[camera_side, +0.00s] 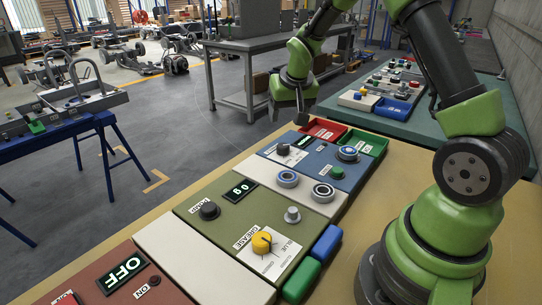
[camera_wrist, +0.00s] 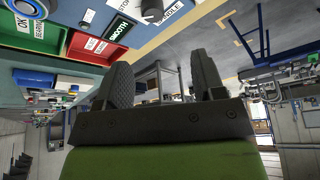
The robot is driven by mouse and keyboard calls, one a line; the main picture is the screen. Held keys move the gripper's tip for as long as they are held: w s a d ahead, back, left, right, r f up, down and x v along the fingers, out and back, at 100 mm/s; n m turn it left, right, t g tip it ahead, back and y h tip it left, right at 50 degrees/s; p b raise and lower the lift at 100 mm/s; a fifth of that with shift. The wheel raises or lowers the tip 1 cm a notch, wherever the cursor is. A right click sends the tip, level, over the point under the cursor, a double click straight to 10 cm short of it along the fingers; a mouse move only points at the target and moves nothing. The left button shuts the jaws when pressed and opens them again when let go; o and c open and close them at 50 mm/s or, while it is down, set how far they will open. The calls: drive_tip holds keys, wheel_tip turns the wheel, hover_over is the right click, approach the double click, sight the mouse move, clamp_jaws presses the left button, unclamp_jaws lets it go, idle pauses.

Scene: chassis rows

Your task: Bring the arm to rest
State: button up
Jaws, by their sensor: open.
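My gripper (camera_side: 301,107) hangs from my green arm above the far end of the workbench, near the red tray (camera_side: 322,130). In the wrist view my gripper (camera_wrist: 165,92) shows two dark fingers spread apart with nothing between them. The fingers seem clear of the panels; the exact height above the bench cannot be told.
The bench (camera_side: 165,205) carries an olive panel (camera_side: 222,218) with a yellow knob (camera_side: 262,242), a blue panel (camera_side: 318,169), a maroon panel, bearing rings (camera_side: 288,179), and green and blue blocks. A grey table (camera_side: 262,46) stands behind.

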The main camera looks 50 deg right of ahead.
drive_tip(key=s+a+r+n+t+y, duration=0.2)
drive_tip(key=s+a+r, duration=1.05)
drive_tip(key=r, duration=0.25)
drive_tip(key=s+a+n+t+y, duration=0.1)
drive_tip(key=s+a+y, duration=0.1)
drive_tip(key=s+a, duration=0.4)
drive_tip(key=shift+s+y, duration=0.3)
drive_tip(key=shift+s, duration=1.15)
